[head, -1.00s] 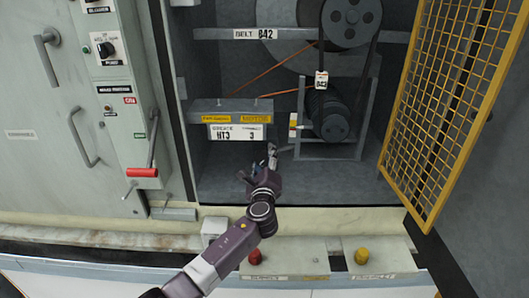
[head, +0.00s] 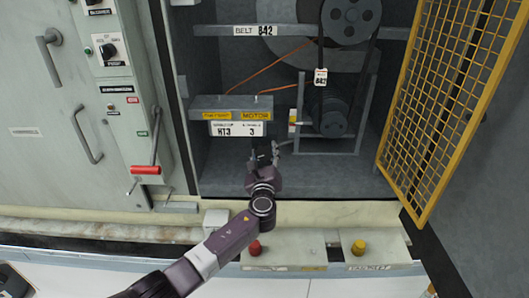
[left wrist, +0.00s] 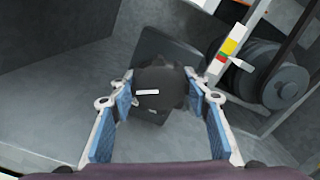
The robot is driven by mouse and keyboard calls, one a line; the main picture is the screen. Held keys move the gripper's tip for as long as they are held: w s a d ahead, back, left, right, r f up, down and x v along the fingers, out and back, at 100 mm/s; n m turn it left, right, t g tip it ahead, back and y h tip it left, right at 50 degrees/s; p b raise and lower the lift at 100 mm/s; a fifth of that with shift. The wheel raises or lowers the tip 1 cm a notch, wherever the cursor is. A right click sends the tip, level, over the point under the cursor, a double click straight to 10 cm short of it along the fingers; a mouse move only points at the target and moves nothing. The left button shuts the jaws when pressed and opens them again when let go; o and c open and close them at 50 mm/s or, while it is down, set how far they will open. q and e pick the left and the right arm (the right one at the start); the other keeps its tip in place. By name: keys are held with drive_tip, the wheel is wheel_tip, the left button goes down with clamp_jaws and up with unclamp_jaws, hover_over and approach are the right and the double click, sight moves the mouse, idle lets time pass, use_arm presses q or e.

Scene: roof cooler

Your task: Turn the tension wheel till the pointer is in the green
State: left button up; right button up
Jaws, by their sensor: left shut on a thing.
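The tension wheel (left wrist: 160,85) is a dark, scalloped knob with a white mark on its face, in the middle of the left wrist view. My left gripper (head: 264,153) reaches into the cabinet. In the left wrist view, its blue-padded fingers are shut on the wheel, one on each side. The tension gauge (left wrist: 223,57) is a slim strip with coloured bands, including yellow, green and red, right of the wheel. The gauge is tiny in the head view (head: 292,121).
A motor (head: 331,119) with belt and pulley (head: 351,18) stands right of the gauge. A yellow mesh door (head: 447,100) hangs open at right. A labelled box (head: 230,108) is above my gripper. A panel with a red-handled lever (head: 146,170) is at left. Red (head: 254,247) and yellow (head: 359,247) knobs sit in front.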

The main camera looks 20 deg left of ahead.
use_arm(q)
drive_tip(key=shift+f, duration=0.1)
drive_tip(key=o, duration=1.2)
drive_tip(key=v, duration=1.2)
